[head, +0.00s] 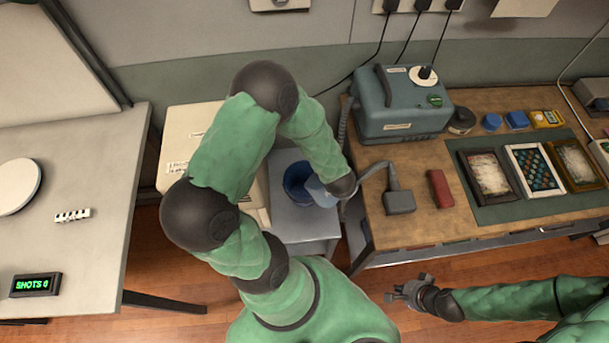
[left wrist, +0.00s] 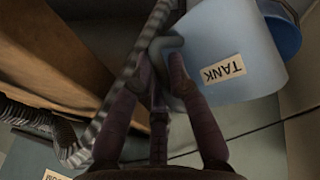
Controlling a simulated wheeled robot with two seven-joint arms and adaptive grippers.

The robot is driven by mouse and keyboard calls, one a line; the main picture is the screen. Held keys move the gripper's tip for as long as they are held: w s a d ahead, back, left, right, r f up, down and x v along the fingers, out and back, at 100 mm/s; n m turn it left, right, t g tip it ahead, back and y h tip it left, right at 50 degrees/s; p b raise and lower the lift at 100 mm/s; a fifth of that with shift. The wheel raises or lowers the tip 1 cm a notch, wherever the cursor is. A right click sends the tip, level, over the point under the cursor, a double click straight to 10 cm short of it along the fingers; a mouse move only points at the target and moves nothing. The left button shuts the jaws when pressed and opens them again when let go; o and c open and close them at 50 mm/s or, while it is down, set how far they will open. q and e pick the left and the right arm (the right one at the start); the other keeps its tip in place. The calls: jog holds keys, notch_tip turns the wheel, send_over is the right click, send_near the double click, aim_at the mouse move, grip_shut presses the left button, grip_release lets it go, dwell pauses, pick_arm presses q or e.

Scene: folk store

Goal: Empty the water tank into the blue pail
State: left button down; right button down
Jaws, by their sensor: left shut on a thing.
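The light blue water tank (head: 321,192) is in my left gripper, over the right part of the blue pail's mouth. In the left wrist view the tank (left wrist: 225,60) shows its TANK label upside down, and my left gripper (left wrist: 165,65) is shut on its grey-blue handle. The blue pail (head: 293,180) stands on a low grey stand, partly hidden by the tank and my arm. It also shows in the left wrist view (left wrist: 288,35), behind the tank. The tank's tilt and any water are unclear. My right gripper (head: 408,291) is open and empty, low over the floor.
The bench holds a blue-grey machine (head: 395,110), a hose-fed grey tool (head: 399,201), a red block (head: 440,188) and framed pieces. A ribbed hose (left wrist: 125,75) passes close to my left gripper.

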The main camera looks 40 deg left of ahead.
pick_arm(q)
jog(key=shift+d+r+y+p, duration=0.7)
jog(key=shift+d+r+p, duration=0.25)
jog(key=shift+r+p, duration=5.25)
jog(key=shift+w+d+f+m+y+p, duration=0.15)
jog(key=shift+d+f+m+y+p, duration=0.15)
jog(key=shift+d+y+p, duration=0.35)
jog(key=shift+w+d+f+m+y+p, duration=0.15)
jog(key=shift+w+d+f+y+p, duration=0.15)
jog(key=shift+d+y, duration=0.7)
jog(key=shift+w+d+f+m+y+p, duration=0.1)
jog(key=shift+d+f+m+y+p, duration=0.15)
jog(key=shift+d+y+p, duration=0.55)
jog(key=shift+a+y, duration=0.15)
jog(key=shift+y, duration=0.1)
jog(key=shift+s, duration=0.1)
